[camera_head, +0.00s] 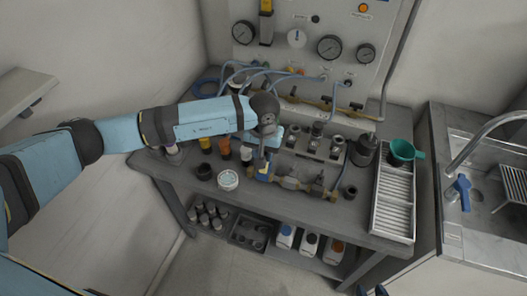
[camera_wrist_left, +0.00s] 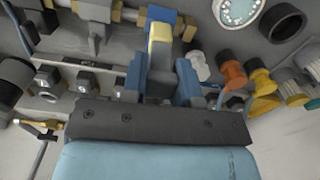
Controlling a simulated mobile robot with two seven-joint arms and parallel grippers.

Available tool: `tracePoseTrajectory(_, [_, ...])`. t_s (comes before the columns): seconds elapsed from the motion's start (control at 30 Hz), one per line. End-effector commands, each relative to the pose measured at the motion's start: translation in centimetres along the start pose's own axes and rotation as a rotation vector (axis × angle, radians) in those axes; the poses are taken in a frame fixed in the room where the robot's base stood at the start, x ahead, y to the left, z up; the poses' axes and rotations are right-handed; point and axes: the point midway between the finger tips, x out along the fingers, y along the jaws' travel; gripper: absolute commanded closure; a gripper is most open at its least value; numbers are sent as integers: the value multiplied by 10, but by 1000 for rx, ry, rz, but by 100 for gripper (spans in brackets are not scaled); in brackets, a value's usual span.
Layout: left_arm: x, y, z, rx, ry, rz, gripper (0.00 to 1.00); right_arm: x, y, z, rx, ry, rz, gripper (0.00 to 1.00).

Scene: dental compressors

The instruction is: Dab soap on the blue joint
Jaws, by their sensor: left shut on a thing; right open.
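My left gripper (camera_wrist_left: 160,78) is shut on a grey-handled applicator with a pale yellow tip (camera_wrist_left: 160,38). In the wrist view, the tip lies over the blue joint (camera_wrist_left: 184,30) of a brass and grey pipe assembly; I cannot tell whether they touch. In the head view, the tip (camera_head: 263,167) is at the blue joint near the bench front, and my left wrist hides part of the gripper. A round white dish with pale blue contents, probably the soap (camera_head: 228,180), stands to the left. My right gripper (camera_head: 372,291) is open and empty at the bottom edge, mostly cut off.
Right are a ribbed tray (camera_head: 394,205), a green funnel (camera_head: 404,151) and a sink. A gauge panel (camera_head: 310,40) with blue hoses stands behind. The lower shelf (camera_head: 262,246) holds bottles and parts.

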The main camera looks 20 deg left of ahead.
Motion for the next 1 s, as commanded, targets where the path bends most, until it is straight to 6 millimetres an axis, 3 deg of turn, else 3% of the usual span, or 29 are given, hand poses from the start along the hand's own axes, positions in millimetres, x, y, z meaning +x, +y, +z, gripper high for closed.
tracePoseTrajectory(1.0, [10,0,0,0,0,0,96,6,2,10,-1,-3,2,60])
